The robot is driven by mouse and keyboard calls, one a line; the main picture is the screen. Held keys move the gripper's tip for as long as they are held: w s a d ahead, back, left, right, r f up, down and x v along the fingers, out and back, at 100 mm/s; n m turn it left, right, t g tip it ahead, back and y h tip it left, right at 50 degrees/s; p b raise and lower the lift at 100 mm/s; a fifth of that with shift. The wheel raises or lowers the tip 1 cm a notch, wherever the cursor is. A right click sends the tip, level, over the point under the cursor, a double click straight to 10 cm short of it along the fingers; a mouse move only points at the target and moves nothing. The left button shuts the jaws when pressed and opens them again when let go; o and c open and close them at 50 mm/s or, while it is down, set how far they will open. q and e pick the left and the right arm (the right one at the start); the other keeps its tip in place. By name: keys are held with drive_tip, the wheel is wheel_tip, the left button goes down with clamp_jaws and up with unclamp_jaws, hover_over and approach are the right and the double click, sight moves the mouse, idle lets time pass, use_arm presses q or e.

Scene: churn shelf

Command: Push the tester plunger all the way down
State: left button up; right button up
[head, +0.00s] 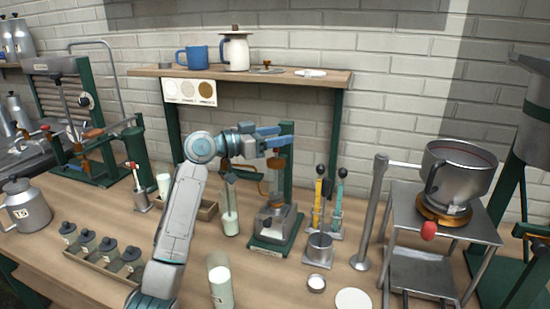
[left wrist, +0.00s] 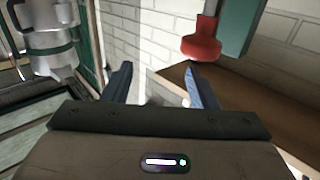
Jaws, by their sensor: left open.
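The tester (head: 272,247) stands on the bench with a labelled green base, a green post and a metal body. Its plunger appears to be the upright rod with an orange-brown knob (head: 277,163). My left gripper (head: 282,136) is open, with its blue fingers just above the knob and beside the post; I cannot tell whether they touch it. In the left wrist view, the open fingers (left wrist: 158,86) have nothing visibly held between them. A red knob (left wrist: 201,47) on a stem shows beyond them; I cannot tell which one it is. My right gripper is not in view.
A milk-filled glass tube (head: 230,222) stands left of the tester, another (head: 220,286) in front. A shelf (head: 303,82) with mugs is behind. A pot (head: 462,170) stands far right.

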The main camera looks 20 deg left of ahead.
use_arm(q)
drive_tip(key=s+d+r+b, duration=0.1)
drive_tip(key=s+d+b, duration=0.1)
drive_tip(key=s, duration=0.9)
drive_tip(key=shift+s+d, duration=0.3)
drive_tip(key=shift+d, duration=0.3)
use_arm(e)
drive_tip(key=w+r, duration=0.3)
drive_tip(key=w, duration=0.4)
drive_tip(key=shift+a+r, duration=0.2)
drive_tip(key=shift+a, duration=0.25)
use_arm(q)
drive_tip(key=shift+r, duration=0.1)
